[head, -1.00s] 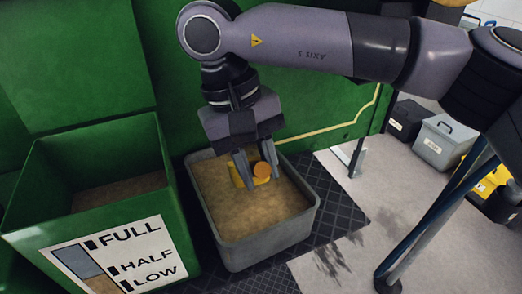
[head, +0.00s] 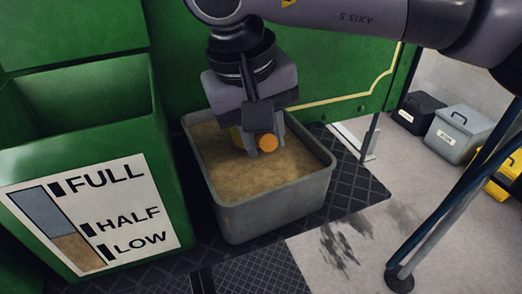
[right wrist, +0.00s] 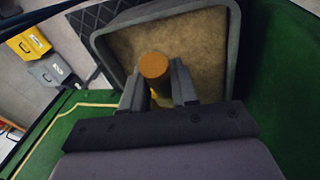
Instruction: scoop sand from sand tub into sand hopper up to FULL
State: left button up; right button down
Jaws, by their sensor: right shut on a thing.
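The sand tub (head: 275,212) is a grey open box with tan sand (head: 285,168) in it. My right gripper (head: 264,148) points down over the tub, shut on the scoop (head: 267,143), whose round orange handle end shows between the fingers. The scoop's yellow part is mostly hidden, and I cannot tell how deep it sits in the sand or what it holds. In the right wrist view the handle end (right wrist: 153,66) shows between the fingers over the sand. The green sand hopper (head: 165,140) stands left of the tub.
The tub stands on a dark patterned floor plate (head: 350,190). A green wall (head: 185,60) rises behind. A thin post (head: 400,275) stands at right. Grey (head: 458,130), black (head: 420,112) and yellow (head: 497,170) cases lie on the floor beyond.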

jog(key=r+t, duration=0.1)
jog(key=s+r+b, duration=0.1)
jog(key=r+t, duration=0.1)
jog(key=shift+s+d+r+t, duration=0.2)
jog(key=shift+s+r+t, duration=0.05)
jog(key=shift+s+t, duration=0.05)
jog(key=shift+s+r+t+y, duration=0.3)
jog(key=shift+r+t, duration=0.1)
jog(key=shift+r, duration=0.4)
